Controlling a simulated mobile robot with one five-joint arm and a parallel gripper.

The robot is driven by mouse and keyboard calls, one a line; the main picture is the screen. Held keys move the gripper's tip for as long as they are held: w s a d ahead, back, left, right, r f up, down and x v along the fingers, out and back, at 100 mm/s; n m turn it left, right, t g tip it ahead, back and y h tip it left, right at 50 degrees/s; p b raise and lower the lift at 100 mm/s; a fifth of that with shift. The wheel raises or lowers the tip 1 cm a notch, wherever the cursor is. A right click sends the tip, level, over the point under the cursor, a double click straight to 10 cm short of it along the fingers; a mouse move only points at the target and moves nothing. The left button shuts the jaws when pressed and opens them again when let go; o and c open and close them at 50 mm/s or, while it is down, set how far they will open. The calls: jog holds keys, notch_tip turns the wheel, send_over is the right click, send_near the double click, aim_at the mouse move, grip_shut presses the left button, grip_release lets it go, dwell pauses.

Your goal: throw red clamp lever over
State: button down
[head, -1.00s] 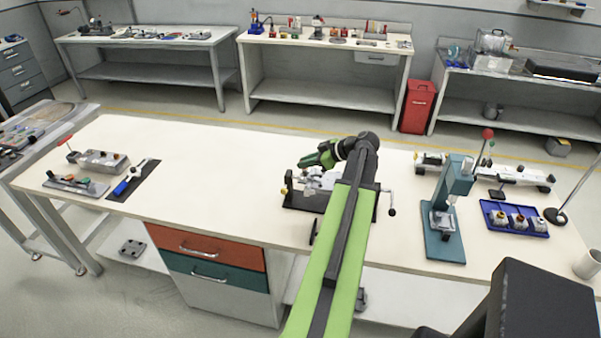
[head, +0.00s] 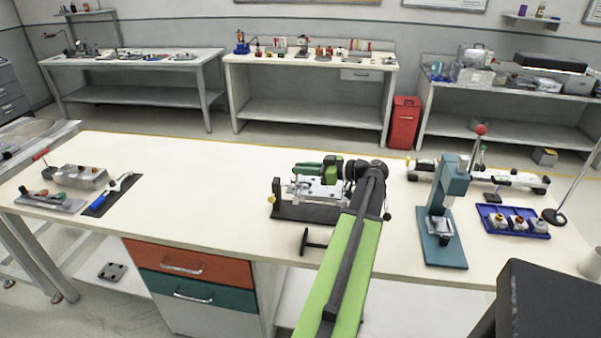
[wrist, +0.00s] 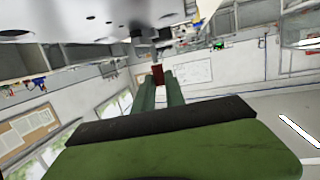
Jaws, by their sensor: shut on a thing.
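My gripper (head: 298,169) is over the light metal clamp fixture (head: 325,188) on its dark base, near the middle of the bench. Its green fingers point left in the head view. In the wrist view the fingers (wrist: 158,88) are shut on a small red piece, the red clamp lever (wrist: 157,74), at their tips. The lever cannot be made out in the head view. A grey metal part of the fixture (wrist: 95,18) fills the top of the wrist view, close to the fingers. How the lever joins it is not clear.
A teal press (head: 440,220) with a red knob and a blue tray (head: 513,221) of parts stand to the right. Another fixture with a red-tipped handle (head: 40,154) and a blue-handled tool (head: 97,203) lie far left. The bench between is clear.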

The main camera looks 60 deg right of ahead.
jog(key=c, duration=1.4)
grip_release()
jog(key=shift+s+r, duration=0.1)
jog(key=p+v, duration=0.3)
jog(key=v, duration=1.4)
jog(key=shift+s, duration=0.15)
